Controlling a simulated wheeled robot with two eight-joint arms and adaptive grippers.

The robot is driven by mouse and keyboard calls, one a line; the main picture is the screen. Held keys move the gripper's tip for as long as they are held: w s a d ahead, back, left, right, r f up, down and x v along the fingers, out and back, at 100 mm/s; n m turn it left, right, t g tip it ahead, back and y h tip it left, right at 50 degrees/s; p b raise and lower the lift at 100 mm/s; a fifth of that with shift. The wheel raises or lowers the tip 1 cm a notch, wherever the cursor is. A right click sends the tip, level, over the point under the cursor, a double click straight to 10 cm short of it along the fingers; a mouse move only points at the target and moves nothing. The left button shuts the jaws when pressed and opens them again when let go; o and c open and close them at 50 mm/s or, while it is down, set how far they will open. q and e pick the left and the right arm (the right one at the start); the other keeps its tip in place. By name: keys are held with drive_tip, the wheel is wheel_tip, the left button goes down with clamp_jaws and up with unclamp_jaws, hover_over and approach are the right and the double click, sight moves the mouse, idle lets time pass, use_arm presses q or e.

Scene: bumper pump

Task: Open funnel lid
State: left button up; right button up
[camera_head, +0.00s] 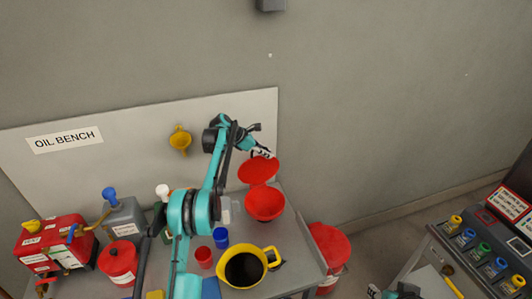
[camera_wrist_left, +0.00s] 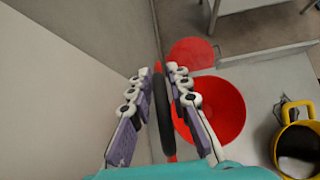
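The red funnel (camera_head: 265,206) stands at the right end of the bench, bowl upward. Its red lid (camera_head: 258,172) is raised and tilted up at the back of the bowl. My left gripper (camera_head: 262,152) is at the lid's upper edge. In the left wrist view its two fingers (camera_wrist_left: 160,90) are spread, with the lid seen nearly edge-on as a thin dark and red strip (camera_wrist_left: 167,125) between them. The open bowl (camera_wrist_left: 222,108) shows to the right. My right gripper (camera_head: 400,292) is partly visible at the bottom edge; its fingers are unclear.
A yellow jug (camera_head: 245,268) with dark contents, a red cup (camera_head: 204,257) and a blue cup (camera_head: 221,237) stand near the funnel. A red bucket (camera_head: 329,250) is beside the bench. A back panel (camera_head: 100,170) rises behind it. A console (camera_head: 490,245) stands at right.

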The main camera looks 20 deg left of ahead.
use_arm(q)
drive_tip(key=shift+r, duration=0.1)
drive_tip(key=v, duration=1.1)
drive_tip(key=shift+a+r, duration=0.25)
drive_tip(key=shift+a, duration=0.05)
drive_tip(key=shift+s, duration=0.15)
drive_tip(key=s+d+m+y+b, duration=0.2)
drive_tip(key=s+d+m+b, duration=0.3)
drive_tip(key=s, duration=0.6)
drive_tip(key=s+d+m+y+b, duration=0.25)
drive_tip(key=s+d+m, duration=0.45)
drive_tip(key=s, duration=0.4)
drive_tip(key=s+d+f+m+y+b, duration=0.1)
drive_tip(key=s+f+m+b, duration=0.2)
drive_tip(key=s+f+m, duration=0.3)
drive_tip(key=s+d+f+m+t+y+b, duration=0.1)
drive_tip(key=s+f+m+b, duration=0.3)
drive_tip(key=s+f, duration=0.7)
drive_tip(key=s+m, duration=0.2)
drive_tip(key=s, duration=0.3)
drive_tip(key=shift+s+d+f+t, duration=0.3)
drive_tip(key=shift+s+d+f, duration=0.05)
drive_tip(key=shift+f, duration=0.05)
